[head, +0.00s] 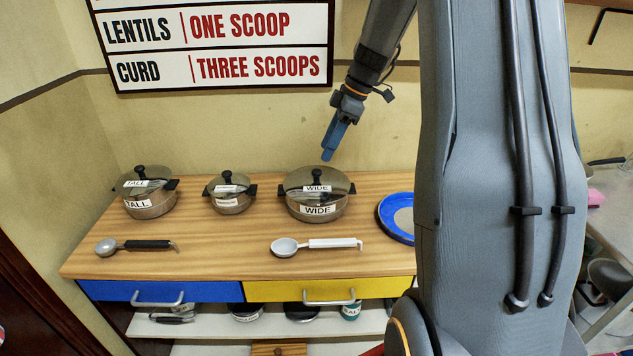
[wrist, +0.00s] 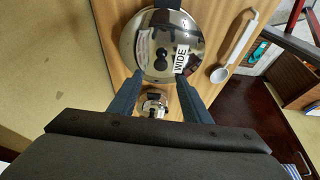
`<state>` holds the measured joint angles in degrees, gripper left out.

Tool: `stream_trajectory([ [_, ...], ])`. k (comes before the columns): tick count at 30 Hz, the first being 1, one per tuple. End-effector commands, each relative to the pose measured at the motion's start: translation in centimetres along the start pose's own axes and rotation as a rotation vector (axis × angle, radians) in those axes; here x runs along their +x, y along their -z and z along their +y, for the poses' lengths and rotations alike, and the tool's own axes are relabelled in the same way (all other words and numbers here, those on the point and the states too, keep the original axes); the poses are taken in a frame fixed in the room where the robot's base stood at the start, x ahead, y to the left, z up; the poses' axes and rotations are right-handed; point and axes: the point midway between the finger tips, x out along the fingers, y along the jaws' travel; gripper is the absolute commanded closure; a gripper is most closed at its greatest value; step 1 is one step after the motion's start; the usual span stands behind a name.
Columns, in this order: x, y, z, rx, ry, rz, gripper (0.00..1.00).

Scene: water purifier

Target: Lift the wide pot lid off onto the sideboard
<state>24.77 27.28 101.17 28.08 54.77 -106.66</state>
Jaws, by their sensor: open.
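The wide pot (head: 330,211) stands on the wooden sideboard top (head: 230,257). Its dark, shiny lid (head: 299,182) has a black knob and a WIDE label, and sits on the pot. In the wrist view the lid (wrist: 138,28) lies ahead of the fingertips, with its knob centred between them. My gripper (head: 328,157) is open and empty, with blue fingers pointing down above the lid. It also shows in the wrist view (wrist: 162,78). Nothing touches the knob as far as I can see; the exact height gap is hard to tell.
A small lidded pot (head: 230,205) and a tall lidded pot (head: 150,208) stand left of the wide pot. A blue plate (head: 388,228) lies to the right, partly hidden by my arm. Two scoops, one white-handled (head: 333,243) and one black-handled (head: 150,244), lie in front. Bare wood lies between them.

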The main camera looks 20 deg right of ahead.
Motion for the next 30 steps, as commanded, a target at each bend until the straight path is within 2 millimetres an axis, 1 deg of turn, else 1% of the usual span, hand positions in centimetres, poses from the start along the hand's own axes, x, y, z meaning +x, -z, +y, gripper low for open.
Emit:
stream_trajectory([
  [3,1.3,0.0,-0.1,-0.002,0.003,-0.001,0.56],
  [8,2.8,-0.1,-0.2,0.001,0.004,-0.001,0.56],
  [16,6.3,-0.2,-0.1,0.000,0.003,-0.002,0.56],
  [20,7.1,-0.3,-0.1,0.000,0.002,-0.002,0.56],
  [26,7.2,-0.3,0.0,0.001,0.001,-0.002,0.56],
  [28,7.2,-0.3,0.0,0.001,0.001,-0.002,0.65],
  [30,7.2,-0.3,0.0,0.001,0.001,-0.002,0.76],
])
